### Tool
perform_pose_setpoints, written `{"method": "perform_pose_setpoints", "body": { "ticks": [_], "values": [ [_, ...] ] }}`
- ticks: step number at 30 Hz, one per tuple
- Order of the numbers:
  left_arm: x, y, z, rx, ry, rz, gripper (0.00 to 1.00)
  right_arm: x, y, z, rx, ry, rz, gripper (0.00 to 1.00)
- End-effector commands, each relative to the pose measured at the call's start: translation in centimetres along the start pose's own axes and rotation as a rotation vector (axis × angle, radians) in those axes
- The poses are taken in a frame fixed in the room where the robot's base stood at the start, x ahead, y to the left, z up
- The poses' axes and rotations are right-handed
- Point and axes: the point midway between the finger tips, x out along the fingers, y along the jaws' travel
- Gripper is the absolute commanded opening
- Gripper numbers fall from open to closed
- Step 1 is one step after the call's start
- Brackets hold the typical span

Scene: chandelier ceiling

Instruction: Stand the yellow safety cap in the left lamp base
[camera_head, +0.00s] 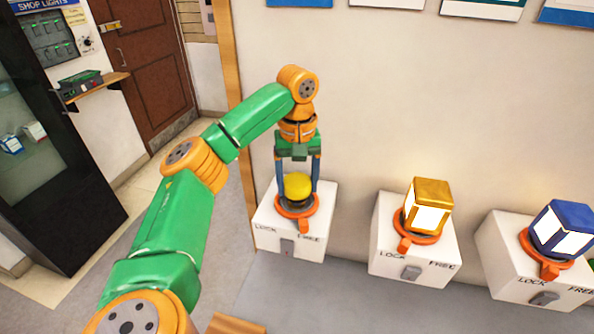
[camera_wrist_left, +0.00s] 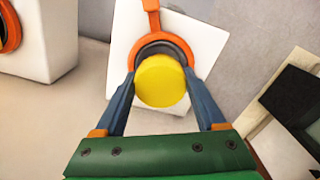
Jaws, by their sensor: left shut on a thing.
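The yellow safety cap (camera_head: 298,186) is at the left lamp base (camera_head: 283,234), a white box with an orange ring and dark socket. It also shows in the left wrist view (camera_wrist_left: 161,81), over the dark socket. My left gripper (camera_head: 299,192) comes down from above, and its blue fingers are shut on the cap from both sides. In the left wrist view the fingers (camera_wrist_left: 160,82) touch the cap's sides. The cap looks upright; I cannot tell whether it is fully seated. My right gripper is not in view.
The middle lamp base (camera_head: 385,237) bears a lit gold lamp (camera_head: 430,204). The right lamp base (camera_head: 505,262) bears a lit blue lamp (camera_head: 563,229). Both stand to the right along the wall. Each base has a lever and the words LOCK and FREE. A dark cabinet (camera_head: 60,170) stands far left.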

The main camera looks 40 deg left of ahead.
Motion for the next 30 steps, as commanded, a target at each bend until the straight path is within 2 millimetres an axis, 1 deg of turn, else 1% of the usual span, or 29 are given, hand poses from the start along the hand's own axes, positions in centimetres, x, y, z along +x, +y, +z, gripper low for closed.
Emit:
{"method": "perform_pose_setpoints", "body": {
  "ticks": [4, 30],
  "values": [
    [-0.12, 0.05, 0.0, 0.001, -0.001, -0.001, 0.19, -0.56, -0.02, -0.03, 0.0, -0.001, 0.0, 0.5],
    [0.33, -0.11, 0.1, 0.0, 0.0, 0.0, 0.19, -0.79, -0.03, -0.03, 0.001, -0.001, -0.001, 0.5]
  ]
}}
